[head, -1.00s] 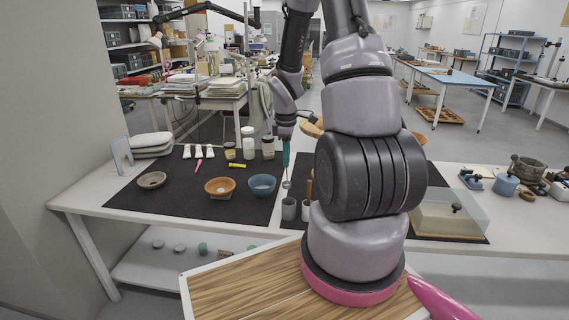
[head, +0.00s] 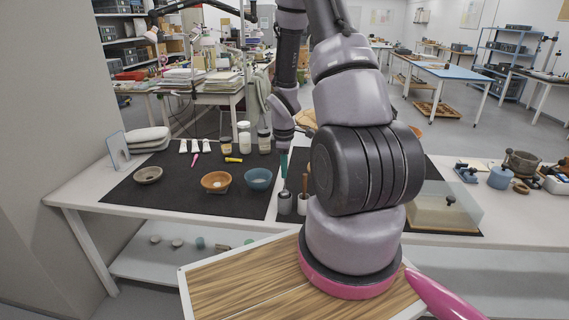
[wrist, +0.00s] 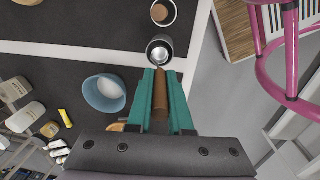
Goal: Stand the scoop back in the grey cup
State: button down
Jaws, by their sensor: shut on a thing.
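The grey cup (head: 285,204) stands upright on the dark mat; in the wrist view its open mouth (wrist: 152,46) lies just beyond my fingertips. My gripper (head: 284,165) has teal fingers pointing down above the cup. In the wrist view my gripper (wrist: 160,76) is shut on the scoop (wrist: 160,92) by its brown handle. The scoop's shiny metal end shows at the cup mouth, in line with the opening. I cannot tell how deep it sits or whether it touches the cup.
A pale cup (head: 303,207) with a brown-handled tool stands close to the right of the grey cup. A blue bowl (head: 258,179) and an orange bowl (head: 215,181) lie to the left. Jars (head: 244,140) stand behind. Bare mat lies in front of the bowls.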

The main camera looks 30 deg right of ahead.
send_over(284, 194)
jog(key=shift+f, duration=2.5)
jog(key=c, duration=0.8)
grip_release()
jog(key=shift+o, duration=0.2)
jog(key=r, duration=1)
jog(key=shift+s+a+r, duration=0.2)
jog(key=shift+s+r, duration=0.15)
jog(key=shift+r, duration=0.05)
